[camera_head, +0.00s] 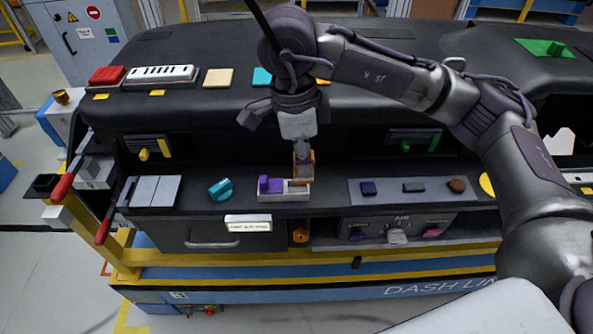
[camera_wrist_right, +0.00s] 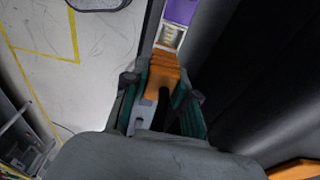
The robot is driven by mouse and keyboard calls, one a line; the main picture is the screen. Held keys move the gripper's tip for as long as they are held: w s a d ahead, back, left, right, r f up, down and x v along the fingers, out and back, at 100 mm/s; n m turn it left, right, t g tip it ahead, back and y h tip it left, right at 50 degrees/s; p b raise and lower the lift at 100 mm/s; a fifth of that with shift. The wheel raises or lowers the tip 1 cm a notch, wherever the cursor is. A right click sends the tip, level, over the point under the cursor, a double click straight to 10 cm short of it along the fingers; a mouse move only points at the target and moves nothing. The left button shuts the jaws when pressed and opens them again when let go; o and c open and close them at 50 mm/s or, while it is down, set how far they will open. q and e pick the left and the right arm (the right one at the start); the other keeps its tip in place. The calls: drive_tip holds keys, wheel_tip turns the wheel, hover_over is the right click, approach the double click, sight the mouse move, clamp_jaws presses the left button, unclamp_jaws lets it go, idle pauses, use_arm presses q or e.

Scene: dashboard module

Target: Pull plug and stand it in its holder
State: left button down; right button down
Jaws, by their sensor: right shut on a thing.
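My right gripper (camera_head: 303,170) reaches down from above at the middle of the console and also shows in the right wrist view (camera_wrist_right: 162,100). Its fingers are shut on an orange piece (camera_wrist_right: 164,72), which looks like the plug. A small light tray (camera_head: 297,196), apparently the holder, sits on the console ledge. A purple block (camera_head: 270,185) fills its left part and also shows in the wrist view (camera_wrist_right: 181,11). The orange piece is at the tray's right end; I cannot tell whether it touches. My left gripper is not in view.
A teal knob (camera_head: 220,189) is left of the tray, and a grey panel with buttons (camera_head: 412,188) is to the right. Below the tray are a white label (camera_head: 248,224) and an orange part (camera_head: 300,235) in a dark opening. The dashboard top (camera_head: 190,103) overhangs the ledge.

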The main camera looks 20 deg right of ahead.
drive_tip(key=s+d+r+p, duration=0.2)
drive_tip(key=s+d+r, duration=0.5)
drive_tip(key=r, duration=0.3)
drive_tip(key=shift+s+d+p, duration=0.15)
drive_tip(key=shift+s+p, duration=0.05)
drive_tip(key=shift+p, duration=0.1)
idle(1.7)
